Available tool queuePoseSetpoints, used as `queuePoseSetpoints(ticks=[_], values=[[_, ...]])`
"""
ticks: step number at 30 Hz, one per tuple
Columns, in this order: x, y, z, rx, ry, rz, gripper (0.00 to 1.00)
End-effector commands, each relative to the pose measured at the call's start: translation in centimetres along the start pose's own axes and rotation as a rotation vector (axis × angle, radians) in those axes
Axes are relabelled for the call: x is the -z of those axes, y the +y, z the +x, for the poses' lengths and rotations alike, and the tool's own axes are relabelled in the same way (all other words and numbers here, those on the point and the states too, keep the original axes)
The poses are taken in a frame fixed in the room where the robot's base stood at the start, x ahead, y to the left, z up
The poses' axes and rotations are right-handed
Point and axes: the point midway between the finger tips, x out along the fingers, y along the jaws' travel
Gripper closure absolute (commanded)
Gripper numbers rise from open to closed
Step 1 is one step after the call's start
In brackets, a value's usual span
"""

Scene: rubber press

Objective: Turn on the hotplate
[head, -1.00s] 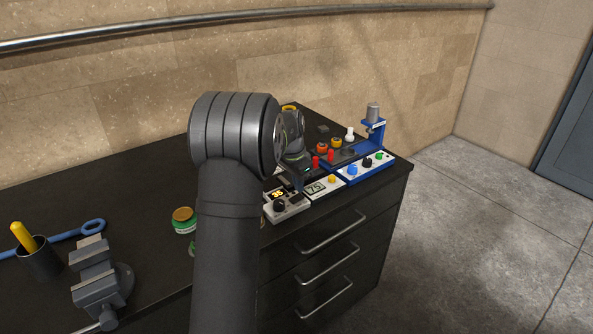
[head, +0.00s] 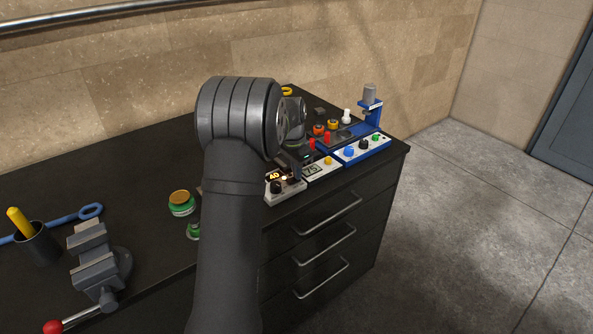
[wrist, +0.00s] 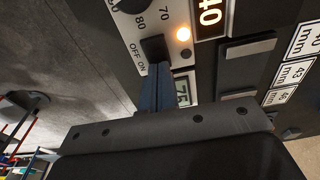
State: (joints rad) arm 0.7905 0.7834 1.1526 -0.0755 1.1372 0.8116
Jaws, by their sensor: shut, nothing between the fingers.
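The hotplate's pale control unit (head: 272,198) stands at the bench's front edge, right of my arm in the head view. Its display reads 40, and a small lamp beside it glows orange. In the wrist view the lit lamp (wrist: 183,33) sits beside the display (wrist: 209,17). A black switch (wrist: 155,48) lies by the OFF and ON marks, with part of the dial (wrist: 131,4) at the top edge. My gripper (wrist: 155,85) is shut and empty, its fingertips at the switch's near end. Contact is unclear, and the fingers hide part of the panel.
A white unit showing 75 (head: 322,168) stands beside the control unit, with a blue-based press (head: 368,147) further right. Green jars (head: 181,205), a vise (head: 92,255) and a pen cup (head: 38,245) stand left of my arm. Drawers are below.

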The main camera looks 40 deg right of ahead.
Motion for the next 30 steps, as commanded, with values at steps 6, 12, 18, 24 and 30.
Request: queuePoseSetpoints(ticks=[6,12,18,24,30], values=[[-0.9,0.0,-0.1,-0.003,-0.005,-0.002,1.00],[-1.7,0.0,-0.4,-0.003,-0.004,-0.002,1.00],[-1.6,0.0,-0.4,-0.002,-0.003,-0.001,1.00],[-1.6,0.0,-0.9,-0.001,-0.002,-0.001,1.00],[-1.8,-0.1,-4.2,0.001,0.000,-0.001,1.00]])
